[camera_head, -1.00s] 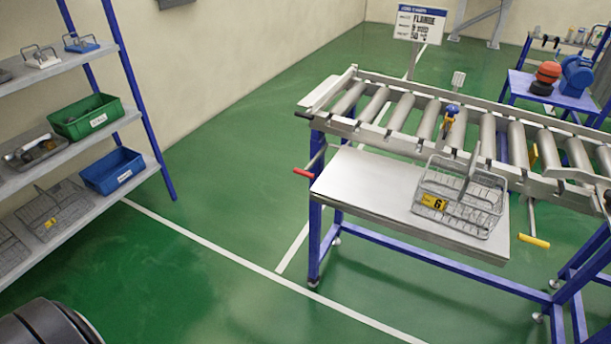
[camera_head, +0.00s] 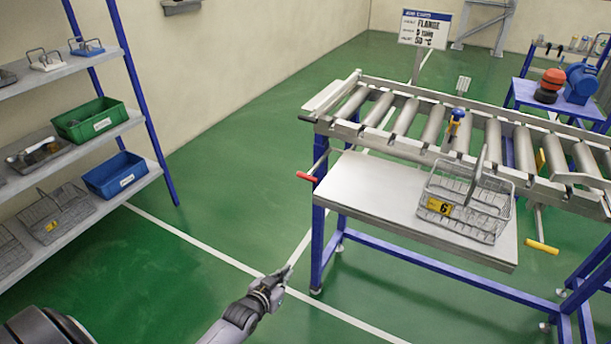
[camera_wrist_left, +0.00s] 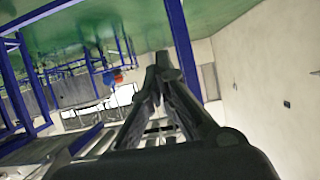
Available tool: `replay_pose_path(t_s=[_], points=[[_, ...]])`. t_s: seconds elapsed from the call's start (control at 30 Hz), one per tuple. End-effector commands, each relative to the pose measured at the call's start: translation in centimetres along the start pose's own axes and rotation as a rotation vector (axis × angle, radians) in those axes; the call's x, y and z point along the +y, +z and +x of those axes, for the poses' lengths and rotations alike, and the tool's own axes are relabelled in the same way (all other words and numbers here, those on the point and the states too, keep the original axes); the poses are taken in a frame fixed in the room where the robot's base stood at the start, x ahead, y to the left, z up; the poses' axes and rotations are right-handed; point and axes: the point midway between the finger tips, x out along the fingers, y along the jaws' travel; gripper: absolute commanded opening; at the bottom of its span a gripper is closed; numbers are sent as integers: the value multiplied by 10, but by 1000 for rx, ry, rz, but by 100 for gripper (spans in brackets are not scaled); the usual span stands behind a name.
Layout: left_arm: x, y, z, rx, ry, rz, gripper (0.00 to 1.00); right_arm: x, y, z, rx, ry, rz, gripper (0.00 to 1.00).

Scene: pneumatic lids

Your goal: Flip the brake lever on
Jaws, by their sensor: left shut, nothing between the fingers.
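A lever with a red grip (camera_head: 307,176) sticks out at the left end of the roller conveyor (camera_head: 330,128), beside the steel shelf. A second lever with a yellow grip (camera_head: 541,247) hangs below the conveyor on the right. I cannot tell by any label which one is the brake lever. My left gripper (camera_head: 286,272) is shut and empty, below and left of the red grip and apart from it. In the left wrist view its closed fingers (camera_wrist_left: 153,82) point away with nothing between them. My right gripper is not in view.
A wire basket (camera_head: 425,190) with a yellow tag stands on the steel shelf (camera_head: 350,185). A blue frame leg (camera_head: 318,245) is close to my left gripper. A rack with bins (camera_head: 150,168) stands at left. Green floor lies free between rack and conveyor.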

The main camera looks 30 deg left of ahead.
Motion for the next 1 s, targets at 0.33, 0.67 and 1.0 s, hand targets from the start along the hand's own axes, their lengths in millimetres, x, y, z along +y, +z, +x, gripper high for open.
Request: replay_pose_path(t_s=[0.33,0.67,1.0], points=[[-25,-239,-42,486,3,-13,0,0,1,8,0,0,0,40],[-27,-282,-63,580,9,-11,0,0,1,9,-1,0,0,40],[-27,-285,-56,578,8,-11,0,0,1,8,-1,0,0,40]])
